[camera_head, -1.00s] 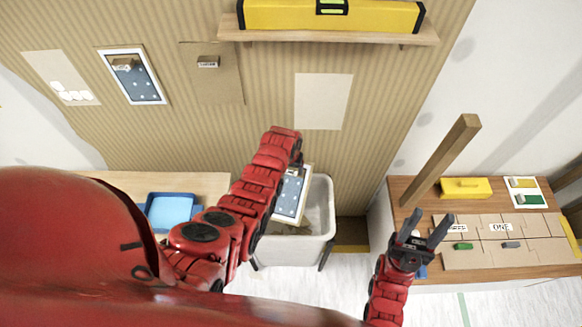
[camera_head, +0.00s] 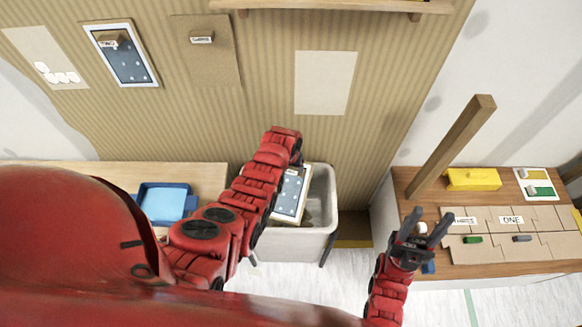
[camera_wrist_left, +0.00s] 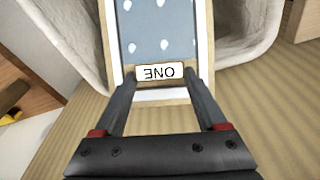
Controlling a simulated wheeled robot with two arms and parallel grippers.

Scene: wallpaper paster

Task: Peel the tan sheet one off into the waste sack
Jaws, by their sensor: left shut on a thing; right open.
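My left gripper (camera_wrist_left: 157,88) is shut on the end of a blue white-dotted sheet with a white border and tan edge (camera_head: 290,197). A label reading ONE (camera_wrist_left: 159,72), upside down in the left wrist view, sits between its fingers. The sheet hangs over the mouth of the whitish waste sack (camera_head: 326,215); I cannot tell whether it touches the inside. In the head view my left arm hides the fingers. My right gripper (camera_head: 427,229) is open and empty, in front of the right-hand table.
On the striped wall are a hexagon-marked sheet (camera_head: 38,50), a blue dotted sheet (camera_head: 125,65), a brown sheet (camera_head: 210,70) and a pale blank patch (camera_head: 325,82). A blue tray (camera_head: 165,203) is at left. A wooden post (camera_head: 455,145) rises from the right table (camera_head: 490,255).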

